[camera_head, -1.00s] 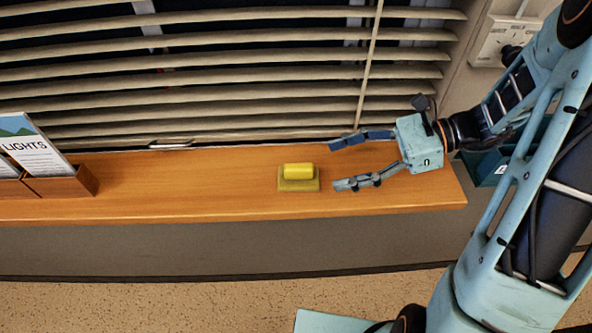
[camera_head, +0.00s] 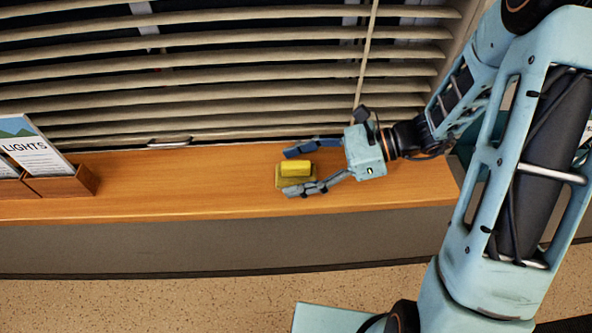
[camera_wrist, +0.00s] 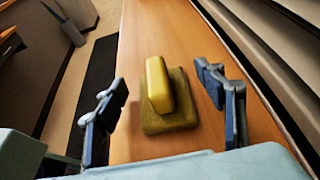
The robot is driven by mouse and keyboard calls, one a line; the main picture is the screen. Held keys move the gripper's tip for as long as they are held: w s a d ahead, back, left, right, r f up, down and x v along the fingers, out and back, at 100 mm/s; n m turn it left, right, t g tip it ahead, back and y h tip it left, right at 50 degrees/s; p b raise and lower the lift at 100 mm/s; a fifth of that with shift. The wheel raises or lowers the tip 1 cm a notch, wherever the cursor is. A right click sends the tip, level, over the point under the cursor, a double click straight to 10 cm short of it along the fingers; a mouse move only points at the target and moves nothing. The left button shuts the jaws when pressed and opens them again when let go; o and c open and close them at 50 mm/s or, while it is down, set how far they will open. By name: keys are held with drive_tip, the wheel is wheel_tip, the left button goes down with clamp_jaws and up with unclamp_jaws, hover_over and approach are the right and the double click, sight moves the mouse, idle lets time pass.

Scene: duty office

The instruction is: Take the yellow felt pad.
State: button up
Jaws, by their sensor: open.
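The yellow felt pad (camera_head: 282,181) lies on the wooden sill and has a brighter yellow block-shaped top (camera_head: 296,168). It also shows in the wrist view (camera_wrist: 168,122), with the bright top (camera_wrist: 158,85) standing on a darker, wider base. My gripper (camera_head: 296,171) is open, with one finger on the far side of the pad and one on the near side. In the wrist view my gripper (camera_wrist: 168,112) has a finger to the left and a finger to the right of the pad, with a gap on the left. In the head view the near finger hides part of the base.
The wooden sill (camera_head: 180,190) is clear to the left up to a wooden holder (camera_head: 68,184) with leaflets. Slatted blinds (camera_head: 230,75) hang close behind the sill. A cord (camera_head: 367,55) hangs in front of the blinds. The sill's front edge drops to the floor.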

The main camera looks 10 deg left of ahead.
drive_tip(key=c, duration=1.2)
drive_tip(key=shift+c, duration=0.2)
